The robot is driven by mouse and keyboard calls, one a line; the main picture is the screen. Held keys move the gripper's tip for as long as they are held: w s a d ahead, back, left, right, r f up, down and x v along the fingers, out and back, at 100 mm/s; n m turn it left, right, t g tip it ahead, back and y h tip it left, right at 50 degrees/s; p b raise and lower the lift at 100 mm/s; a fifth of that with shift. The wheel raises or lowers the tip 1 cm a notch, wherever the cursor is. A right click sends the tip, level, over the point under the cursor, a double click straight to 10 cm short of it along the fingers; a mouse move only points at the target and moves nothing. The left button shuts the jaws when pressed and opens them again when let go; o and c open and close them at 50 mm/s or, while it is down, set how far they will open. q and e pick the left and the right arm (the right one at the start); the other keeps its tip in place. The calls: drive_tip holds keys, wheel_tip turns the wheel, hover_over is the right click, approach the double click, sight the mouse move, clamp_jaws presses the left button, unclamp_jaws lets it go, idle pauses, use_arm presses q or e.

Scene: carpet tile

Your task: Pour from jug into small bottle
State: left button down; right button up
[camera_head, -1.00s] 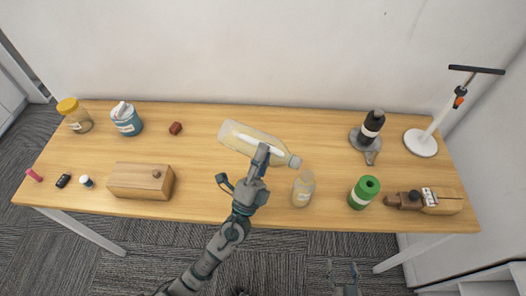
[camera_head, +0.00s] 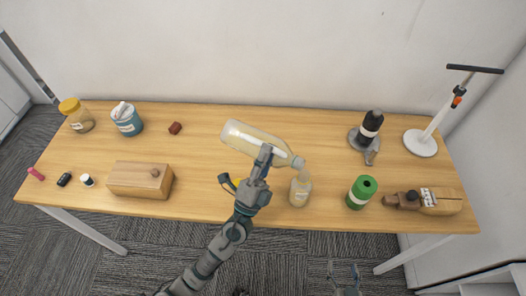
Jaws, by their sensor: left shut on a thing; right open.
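A large translucent jug (camera_head: 248,139) is tilted on its side in the air, its neck to the lower right. My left gripper (camera_head: 259,165) is shut on the jug near its neck side. A small bottle (camera_head: 299,190) with a pale label stands upright on the table just below and right of the jug's mouth. The mouth overlaps the bottle's top in the picture; I cannot tell whether they touch. Any flow between them is too small to see. My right gripper (camera_head: 344,272) is open and empty, low in front of the table.
A black bottle (camera_head: 371,127), a pump (camera_head: 421,142) and a wooden tool (camera_head: 425,200) are at right. A yellow-lidded jar (camera_head: 76,115) and blue tub (camera_head: 126,119) stand back left.

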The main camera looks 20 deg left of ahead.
use_arm(q)
drive_tip(key=shift+s+a+r+m+h, duration=0.1)
drive_tip(key=shift+a+r+m+h, duration=0.15)
drive_tip(key=shift+m+h, duration=0.35)
idle(0.8)
drive_tip(key=shift+d, duration=0.15)
drive_tip(key=shift+d, duration=0.3)
drive_tip(key=shift+a+r+m+h, duration=0.15)
drive_tip(key=shift+m+h, duration=0.15)
drive_tip(key=shift+m, duration=0.3)
drive_tip(key=shift+d+r+m+g+h, duration=0.15)
drive_tip(key=shift+d+m+g+h, duration=0.2)
drive_tip(key=shift+m+h, duration=0.35)
idle(4.8)
